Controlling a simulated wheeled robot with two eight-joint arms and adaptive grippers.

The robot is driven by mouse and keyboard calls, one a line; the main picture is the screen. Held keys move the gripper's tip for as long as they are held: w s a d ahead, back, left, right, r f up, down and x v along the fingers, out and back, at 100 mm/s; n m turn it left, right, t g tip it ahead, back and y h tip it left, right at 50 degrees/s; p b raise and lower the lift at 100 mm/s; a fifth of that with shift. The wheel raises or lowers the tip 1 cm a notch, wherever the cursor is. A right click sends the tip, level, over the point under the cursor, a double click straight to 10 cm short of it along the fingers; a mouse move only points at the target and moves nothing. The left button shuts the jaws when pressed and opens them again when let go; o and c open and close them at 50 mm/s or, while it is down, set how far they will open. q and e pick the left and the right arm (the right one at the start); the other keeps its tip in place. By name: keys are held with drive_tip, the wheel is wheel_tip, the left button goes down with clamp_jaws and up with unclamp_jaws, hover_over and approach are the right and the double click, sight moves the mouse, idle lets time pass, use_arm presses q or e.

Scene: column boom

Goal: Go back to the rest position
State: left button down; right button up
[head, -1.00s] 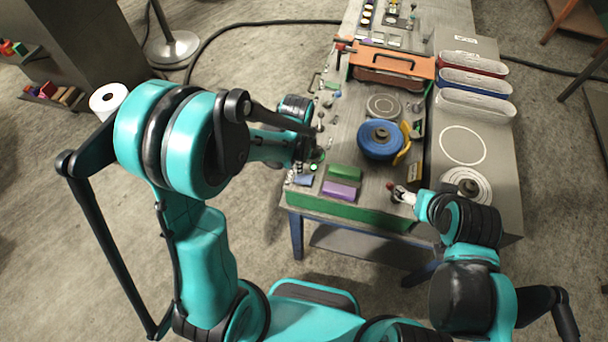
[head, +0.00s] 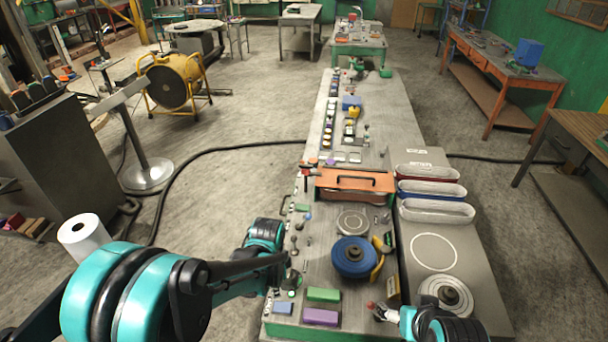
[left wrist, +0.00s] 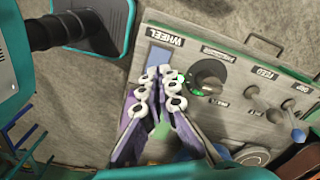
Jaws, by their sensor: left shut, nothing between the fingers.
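My left gripper (head: 288,263) is at the near left edge of the long grey bench (head: 385,105), beside a dark knob (head: 293,281). In the left wrist view its fingers (left wrist: 160,88) are shut with nothing between them.
A blue wheel (head: 353,257), green block (head: 323,295) and purple block (head: 321,317) are on the near bench. An orange-topped cover (head: 355,181) and oval bins (head: 436,211) are farther back. A paper roll (head: 83,238) and a post stand (head: 147,174) are left. Floor between is open, crossed by a cable.

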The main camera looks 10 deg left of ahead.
use_arm(q)
drive_tip(key=s+a+f+n+t+b, duration=0.2)
drive_tip(key=s+n+b, duration=0.3)
drive_tip(key=b, duration=0.4)
drive_tip(key=s+a+f+n+t+b, duration=0.2)
drive_tip(key=s+n+t+b, duration=0.3)
drive_tip(key=b, duration=0.5)
drive_tip(key=shift+s+a+f+n, duration=0.2)
drive_tip(key=shift+a+n, duration=0.15)
drive_tip(key=shift+n, duration=0.85)
